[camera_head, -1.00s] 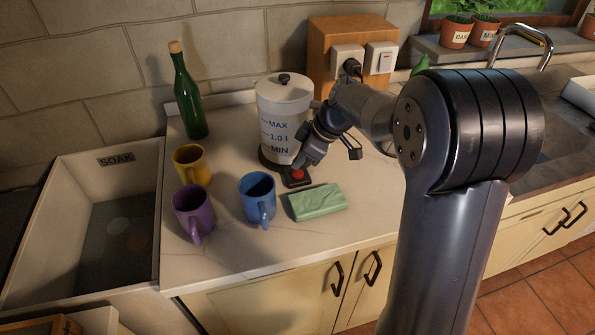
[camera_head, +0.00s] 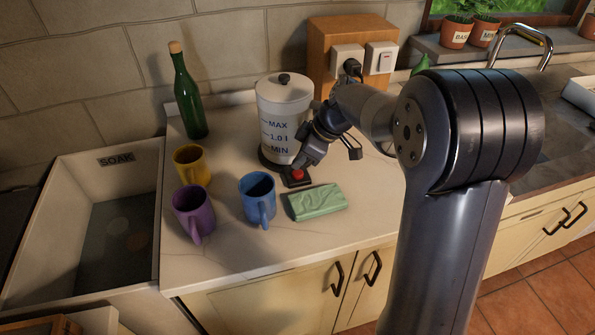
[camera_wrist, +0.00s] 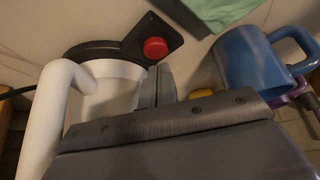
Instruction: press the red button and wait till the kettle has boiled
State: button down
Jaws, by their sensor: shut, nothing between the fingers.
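The white kettle (camera_head: 284,117) stands upright on its dark base on the counter, its lid on, with MAX, 1.0 l and MIN marks on its side. The red button (camera_head: 297,174) sits on a dark tab at the front of the base. It also shows in the wrist view (camera_wrist: 155,48), uncovered. My gripper (camera_head: 300,164) is shut and empty, its tip close above and behind the button. I cannot tell whether it touches the button. In the wrist view the white handle and part of the kettle body (camera_wrist: 112,92) show beside my gripper. No steam or lit lamp is visible.
A yellow mug (camera_head: 191,166), a purple mug (camera_head: 194,212) and a blue mug (camera_head: 258,199) stand left of the button. A folded green cloth (camera_head: 316,202) lies in front. A green bottle (camera_head: 188,95) stands behind. A SOAK basin (camera_head: 75,175) is at the left.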

aim_at(300, 172)
jog(key=shift+f+b, duration=0.8)
jog(key=shift+f, duration=0.1)
jog(key=shift+r, duration=0.15)
dwell(0.4)
jog(key=shift+r+p, duration=2.1)
jog(key=shift+r, duration=1.4)
jog(key=shift+f, duration=0.2)
